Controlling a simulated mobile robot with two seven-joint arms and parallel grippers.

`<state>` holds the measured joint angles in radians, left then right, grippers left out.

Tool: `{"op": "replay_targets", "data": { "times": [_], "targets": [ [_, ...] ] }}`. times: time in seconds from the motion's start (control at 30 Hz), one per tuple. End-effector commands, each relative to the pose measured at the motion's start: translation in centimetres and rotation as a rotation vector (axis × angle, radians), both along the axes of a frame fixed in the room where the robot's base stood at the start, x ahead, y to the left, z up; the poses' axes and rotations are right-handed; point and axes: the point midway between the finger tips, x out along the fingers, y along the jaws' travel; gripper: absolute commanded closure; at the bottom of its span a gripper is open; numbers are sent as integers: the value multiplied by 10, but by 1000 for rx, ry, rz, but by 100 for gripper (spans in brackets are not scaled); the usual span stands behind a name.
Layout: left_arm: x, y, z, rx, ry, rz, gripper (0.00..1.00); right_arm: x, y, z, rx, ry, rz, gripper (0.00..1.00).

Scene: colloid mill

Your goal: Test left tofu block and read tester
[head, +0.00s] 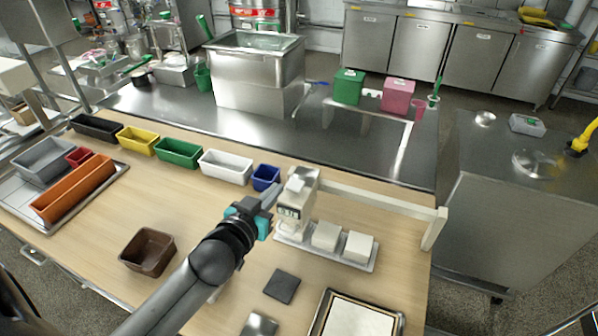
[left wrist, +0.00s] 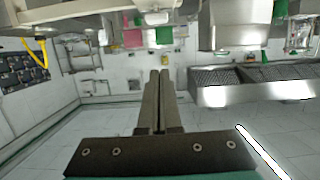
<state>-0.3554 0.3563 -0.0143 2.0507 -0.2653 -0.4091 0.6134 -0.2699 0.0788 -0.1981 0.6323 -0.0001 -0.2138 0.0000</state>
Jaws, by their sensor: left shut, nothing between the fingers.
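A cream tester (head: 296,205) with a small dark display stands at the left end of a metal tray (head: 368,266); the display's characters are too small to read surely. Two white tofu blocks, a middle one (head: 326,236) and a right one (head: 358,247), sit on the tray to its right. The tray's left end, beneath the tester, is partly hidden, and I cannot make out a left block clearly. My left gripper (head: 273,198) is shut and empty, close beside the tester's left side; I cannot tell whether it touches. In the left wrist view its fingers (left wrist: 158,100) are together.
A row of bins, including a white bin (head: 226,167) and blue bin (head: 265,177), lines the table's back. A brown bin (head: 148,252) stands left of my arm. A dark square pad (head: 281,286) and framed white board (head: 357,316) lie in front. A white frame (head: 385,201) extends right.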

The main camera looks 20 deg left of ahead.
Motion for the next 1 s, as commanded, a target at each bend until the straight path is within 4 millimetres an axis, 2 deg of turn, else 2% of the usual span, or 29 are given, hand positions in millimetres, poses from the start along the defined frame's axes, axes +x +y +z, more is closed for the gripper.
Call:
{"op": "replay_targets", "data": {
  "times": [0.03,0.1,0.27,0.53,0.7,1.0],
  "targets": [
    [0,0,0,0,-1,0,100,-13,-2,-1,-3,21,0,50],
    [0,0,0,1,-1,0,100,-27,-3,-2,-6,45,0,50],
    [0,0,0,1,-1,0,100,-43,-4,-3,-8,71,-1,50],
    [14,1,-2,2,-3,0,100,-34,-3,-2,-6,56,1,50],
    [37,2,-8,2,-3,0,100,-26,-2,-3,-5,41,1,50],
    [80,5,-19,2,-2,0,100,-26,-2,-5,-4,42,3,50]
  ]
}}
